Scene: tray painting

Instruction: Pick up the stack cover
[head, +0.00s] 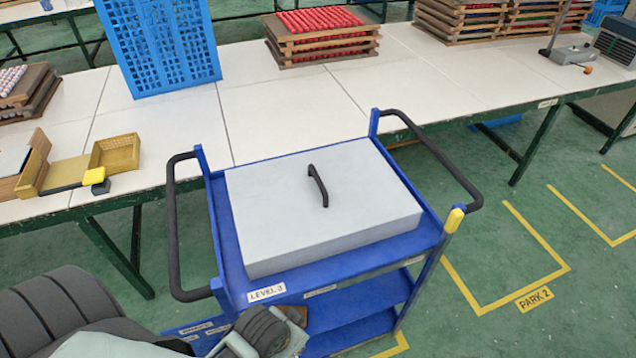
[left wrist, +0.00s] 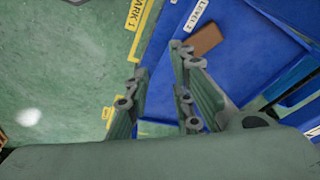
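The stack cover (head: 322,200) is a light grey flat box with a black bar handle (head: 318,186) on top. It lies on the top shelf of a blue cart (head: 226,235) in the head view. Part of my left arm's end (head: 262,332) shows at the bottom of the head view, low in front of the cart and apart from the cover. In the left wrist view my left gripper (left wrist: 162,72) has its fingers apart with nothing between them. The cover does not show in that view. My right gripper is in neither view.
The cart has black side handles (head: 172,225) and lower shelves. A brown block (left wrist: 203,39) shows by the cart in the left wrist view. Behind stands a white table (head: 285,118) with a blue crate (head: 160,45) and stacked trays (head: 320,45).

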